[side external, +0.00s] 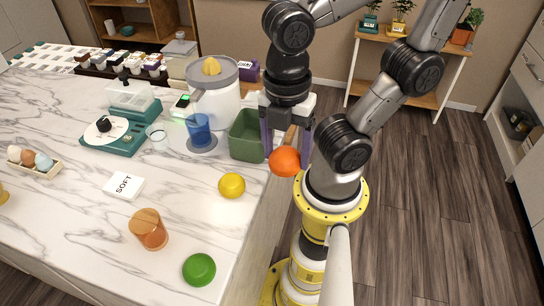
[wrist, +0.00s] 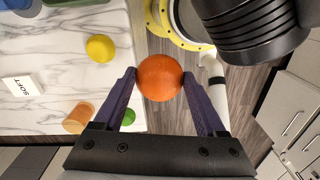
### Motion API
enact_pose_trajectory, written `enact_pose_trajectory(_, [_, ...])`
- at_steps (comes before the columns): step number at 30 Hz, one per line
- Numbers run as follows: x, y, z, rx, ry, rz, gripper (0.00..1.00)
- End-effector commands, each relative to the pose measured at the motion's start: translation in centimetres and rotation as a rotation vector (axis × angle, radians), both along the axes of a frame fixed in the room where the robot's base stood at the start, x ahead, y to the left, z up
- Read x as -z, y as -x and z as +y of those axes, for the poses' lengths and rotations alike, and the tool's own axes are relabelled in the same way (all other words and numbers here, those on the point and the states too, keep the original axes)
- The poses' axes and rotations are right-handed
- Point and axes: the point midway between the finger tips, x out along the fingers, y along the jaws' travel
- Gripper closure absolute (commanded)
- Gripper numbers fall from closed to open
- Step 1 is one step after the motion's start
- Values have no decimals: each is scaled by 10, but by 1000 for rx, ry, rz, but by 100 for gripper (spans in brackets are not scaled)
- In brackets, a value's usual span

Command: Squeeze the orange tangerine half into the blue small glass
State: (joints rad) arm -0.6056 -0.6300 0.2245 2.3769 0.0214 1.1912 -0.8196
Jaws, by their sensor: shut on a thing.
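My gripper (side external: 287,150) is shut on the orange tangerine half (side external: 285,162), holding it in the air near the right edge of the counter. In the wrist view the tangerine half (wrist: 160,78) sits between the two purple fingers of my gripper (wrist: 160,82). Its rounded orange skin shows and no cut face is visible. The blue small glass (side external: 199,128) stands on a dark round base under the spout of the white and grey juicer (side external: 217,100), to the left of and behind my gripper. The juicer's yellow cone (side external: 211,66) is on top.
A green bin (side external: 246,136) stands between the juicer and my gripper. A yellow lemon half (side external: 231,186), a green lime half (side external: 199,270), an orange glass (side external: 148,229) and a SOFT card (side external: 124,186) are on the marble counter. A teal scale (side external: 125,125) stands farther left.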

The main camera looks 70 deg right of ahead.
Motion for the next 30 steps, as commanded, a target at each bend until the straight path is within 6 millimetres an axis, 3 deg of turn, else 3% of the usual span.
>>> enact_pose_trajectory(3, [-6, 1, -1, -104, -1, -2, 93])
enact_pose_trajectory(7, [-35, -22, 11, -277, -1, -2, 93])
enact_pose_trajectory(11, [-66, -61, 15, -371, 1, -2, 93])
enact_pose_trajectory(16, [-100, -122, 2, -413, 1, 0, 93])
enact_pose_trajectory(23, [-127, -198, -51, -375, 0, 1, 93])
enact_pose_trajectory(30, [-132, -251, -139, -231, -1, 1, 93])
